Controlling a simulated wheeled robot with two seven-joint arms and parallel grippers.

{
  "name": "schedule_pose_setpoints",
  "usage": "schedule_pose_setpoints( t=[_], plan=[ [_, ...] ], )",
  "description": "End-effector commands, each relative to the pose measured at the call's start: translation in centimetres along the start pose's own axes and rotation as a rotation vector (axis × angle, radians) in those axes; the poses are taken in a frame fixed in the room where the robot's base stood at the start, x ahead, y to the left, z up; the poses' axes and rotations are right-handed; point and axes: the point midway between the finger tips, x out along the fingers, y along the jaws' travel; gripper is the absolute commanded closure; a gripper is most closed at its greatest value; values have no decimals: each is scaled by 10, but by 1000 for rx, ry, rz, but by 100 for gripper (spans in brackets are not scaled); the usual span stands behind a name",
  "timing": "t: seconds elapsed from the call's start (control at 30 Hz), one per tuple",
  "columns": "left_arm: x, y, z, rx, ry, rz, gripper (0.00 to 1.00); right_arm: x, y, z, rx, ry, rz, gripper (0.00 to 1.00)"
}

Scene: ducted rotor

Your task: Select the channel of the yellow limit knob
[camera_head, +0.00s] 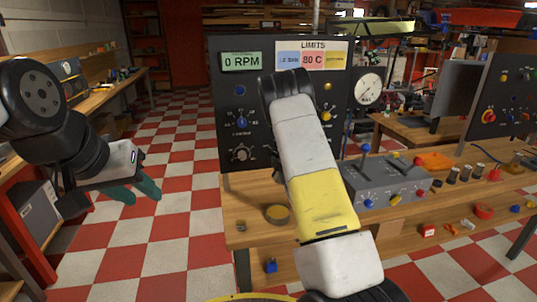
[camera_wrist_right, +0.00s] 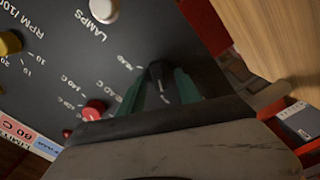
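The yellow limit knob (camera_wrist_right: 10,43) shows at the left edge of the right wrist view, by the RPM scale. In the head view a yellow knob (camera_head: 327,116) is on the upright black panel (camera_head: 228,150). My left gripper (camera_head: 135,193) is open and empty, left of the panel.
A red knob (camera_wrist_right: 94,110) and a white lamps knob (camera_wrist_right: 104,10) are near the black knob. A grey control box (camera_head: 385,183) with a blue-topped lever stands on the wooden bench, right of my right arm. The checkered floor at left is clear.

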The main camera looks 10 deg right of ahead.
Motion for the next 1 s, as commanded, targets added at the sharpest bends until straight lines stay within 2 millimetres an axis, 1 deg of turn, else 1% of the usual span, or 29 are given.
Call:
schedule_pose_setpoints(
  t=[0.2,0.3,0.37,0.6,0.7,0.83,1.0],
  plan=[
    [0,0,0,0,0,0,64,0,0,0,1,0,1,60],
    [0,0,0,0,0,0,64,-4,0,0,1,-1,1,60],
    [0,0,0,0,0,0,64,-10,0,0,1,-1,0,60],
    [0,0,0,0,0,0,64,-52,0,0,2,-2,-1,60],
    [0,0,0,0,0,0,64,-65,0,0,1,-1,-1,60],
    [0,0,0,0,0,0,64,-76,0,0,1,0,0,60],
    [0,0,0,0,0,0,64,-78,0,0,0,0,0,60]
  ],
)
